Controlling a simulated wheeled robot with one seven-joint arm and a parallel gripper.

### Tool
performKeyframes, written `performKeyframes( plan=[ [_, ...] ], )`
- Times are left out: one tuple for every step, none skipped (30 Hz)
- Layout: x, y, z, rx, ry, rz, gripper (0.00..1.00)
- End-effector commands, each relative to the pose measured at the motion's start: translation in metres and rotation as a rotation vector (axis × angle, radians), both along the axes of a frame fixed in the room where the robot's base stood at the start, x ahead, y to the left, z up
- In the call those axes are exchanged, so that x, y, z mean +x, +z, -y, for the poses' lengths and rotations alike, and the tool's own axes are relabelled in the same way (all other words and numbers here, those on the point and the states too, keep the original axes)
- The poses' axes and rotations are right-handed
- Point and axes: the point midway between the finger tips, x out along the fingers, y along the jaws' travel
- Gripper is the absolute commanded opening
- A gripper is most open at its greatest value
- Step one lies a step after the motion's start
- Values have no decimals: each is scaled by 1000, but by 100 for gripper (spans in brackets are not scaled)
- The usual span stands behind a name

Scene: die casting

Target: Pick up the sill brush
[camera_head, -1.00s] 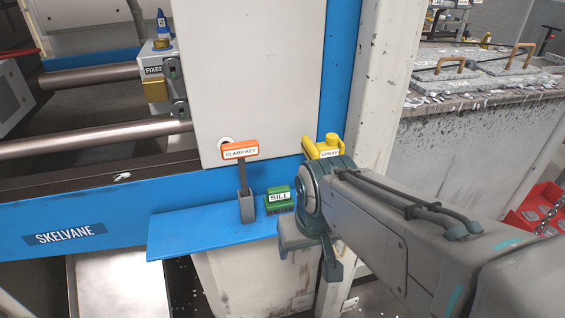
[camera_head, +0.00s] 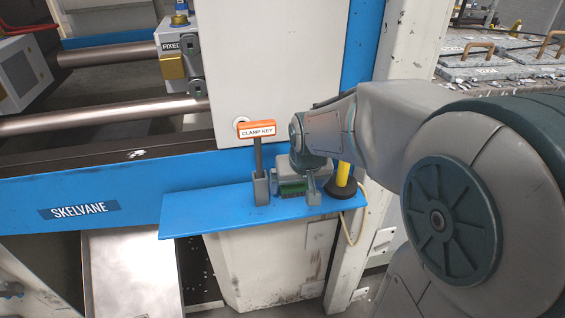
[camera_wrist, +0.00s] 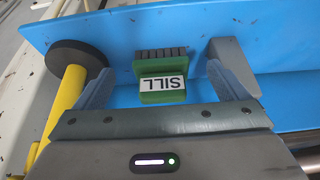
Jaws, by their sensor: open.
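The sill brush is a small green block with dark bristles and a white "SILL" label. It sits on the blue shelf (camera_head: 225,207). In the wrist view the sill brush (camera_wrist: 163,84) lies between my two spread fingers, with space on both sides. In the head view the brush (camera_head: 293,188) shows only in part, below my wrist. My gripper (camera_head: 294,186) is open around the brush at shelf height; it also shows in the wrist view (camera_wrist: 165,85).
The orange-topped clamp key (camera_head: 257,130) stands upright in a grey holder just left of my gripper. A yellow-handled tool with a black round base (camera_head: 343,190) stands close on the right. The white machine panel (camera_head: 285,70) rises behind the shelf. The shelf's left part is bare.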

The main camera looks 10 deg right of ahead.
Motion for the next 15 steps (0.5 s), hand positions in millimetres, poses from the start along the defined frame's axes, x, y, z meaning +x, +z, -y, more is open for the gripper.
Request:
performKeyframes(
  plan=[
    [2,0,0,0,0,-1,94],
    [3,0,0,0,0,0,94],
    [4,0,0,0,0,0,94],
    [5,0,0,0,0,0,94],
    [8,0,0,0,0,-1,94],
    [11,0,0,0,0,-1,94],
    [15,0,0,1,0,-1,94],
    [19,1,0,1,0,-2,94],
    [25,1,0,1,0,-2,94],
    [29,1,0,1,0,-1,94],
    [33,0,0,1,0,-2,94],
    [38,-2,0,1,-1,-2,94],
    [38,-9,0,1,-1,-4,94],
    [40,-14,0,1,-1,-5,94],
    [42,-18,0,1,-1,-3,94]
  ],
)
